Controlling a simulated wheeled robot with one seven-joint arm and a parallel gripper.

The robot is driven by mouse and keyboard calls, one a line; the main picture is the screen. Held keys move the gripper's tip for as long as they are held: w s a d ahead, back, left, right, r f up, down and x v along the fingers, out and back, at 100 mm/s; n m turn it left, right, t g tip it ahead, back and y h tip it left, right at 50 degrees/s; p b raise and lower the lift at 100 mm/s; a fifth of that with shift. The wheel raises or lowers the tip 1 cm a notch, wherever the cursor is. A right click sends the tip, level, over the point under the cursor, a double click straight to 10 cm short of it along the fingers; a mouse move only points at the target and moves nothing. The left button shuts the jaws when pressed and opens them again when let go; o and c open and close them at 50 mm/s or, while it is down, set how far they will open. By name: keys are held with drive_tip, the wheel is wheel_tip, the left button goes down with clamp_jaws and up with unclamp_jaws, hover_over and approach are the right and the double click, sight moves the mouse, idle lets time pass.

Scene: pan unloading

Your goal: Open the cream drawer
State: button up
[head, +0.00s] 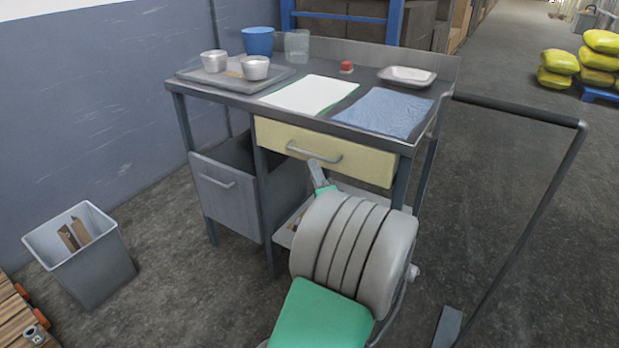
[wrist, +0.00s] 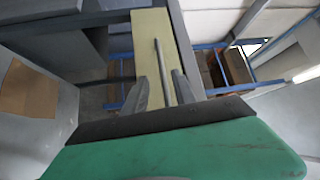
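The cream drawer (head: 365,160) is under the right part of the worktable top, and its front looks closed. A grey bar handle (head: 300,150) runs across its front. In the wrist view the cream front (wrist: 150,25) and the handle (wrist: 160,57) appear turned on end. My gripper (head: 317,166) is in front of the drawer, close to the handle. In the wrist view my gripper (wrist: 161,76) is open, with one finger on each side of the handle in the picture. I cannot tell whether either finger touches it.
The worktable (head: 362,62) carries a tray (head: 212,80) with metal cups, a white sheet, a blue cloth (head: 385,110) and a white dish. A grey lower drawer (head: 225,205) is at left. A bin (head: 95,265) stands on the floor. A dark-railed cart (head: 520,112) is at right.

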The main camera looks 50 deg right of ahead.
sight(310, 155)
drive_tip(key=p+x, duration=0.1)
drive_tip(key=x, duration=0.6)
drive_tip(key=shift+w+d+r, duration=0.15)
drive_tip(key=shift+d+r, duration=0.05)
drive_tip(key=shift+d, duration=0.1)
clamp_jaws()
idle(1.0)
